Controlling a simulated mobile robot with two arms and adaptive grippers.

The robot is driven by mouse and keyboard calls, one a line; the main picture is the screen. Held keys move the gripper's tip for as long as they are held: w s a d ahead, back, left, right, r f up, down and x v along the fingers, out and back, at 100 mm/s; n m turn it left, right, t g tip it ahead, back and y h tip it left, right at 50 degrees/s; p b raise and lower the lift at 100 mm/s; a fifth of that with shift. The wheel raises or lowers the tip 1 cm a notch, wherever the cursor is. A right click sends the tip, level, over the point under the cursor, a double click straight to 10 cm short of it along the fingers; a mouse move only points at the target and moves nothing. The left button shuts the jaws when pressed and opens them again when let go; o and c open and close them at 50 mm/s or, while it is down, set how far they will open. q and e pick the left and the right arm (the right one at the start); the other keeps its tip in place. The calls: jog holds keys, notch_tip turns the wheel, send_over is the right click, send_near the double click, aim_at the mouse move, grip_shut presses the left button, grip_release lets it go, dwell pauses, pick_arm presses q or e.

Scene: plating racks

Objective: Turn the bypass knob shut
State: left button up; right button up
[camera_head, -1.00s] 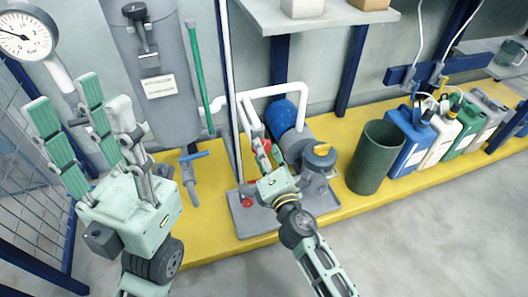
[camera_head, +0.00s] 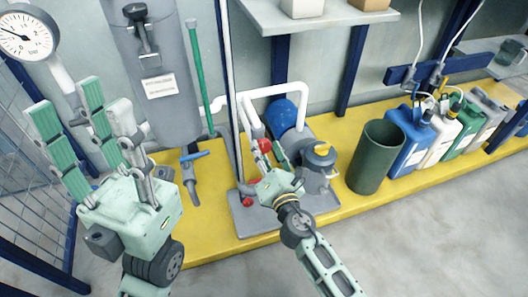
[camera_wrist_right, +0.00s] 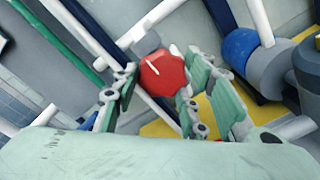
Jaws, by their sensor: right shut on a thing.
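A red knob (camera_head: 265,145) with a white line on its face sits on the pipework beside the pump. In the right wrist view the red knob (camera_wrist_right: 163,75) lies between the green fingers, its white line slanting. My right gripper (camera_head: 268,158) is shut on this knob; its far finger contacts are partly hidden in the head view. My left gripper (camera_head: 82,112) is open and empty, raised at the left in front of the grey tank.
A second red knob (camera_head: 247,202) sits low on the pump's base tray. A blue-handled valve (camera_head: 194,156) is left of the pump (camera_head: 304,140). A green bin (camera_head: 376,158) and several canisters stand to the right on the yellow platform (camera_head: 210,238).

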jog(key=shift+a+r, duration=0.1)
jog(key=shift+a, duration=0.05)
jog(key=o, duration=1.1)
jog(key=shift+s, duration=0.1)
jog(key=v, duration=1.2)
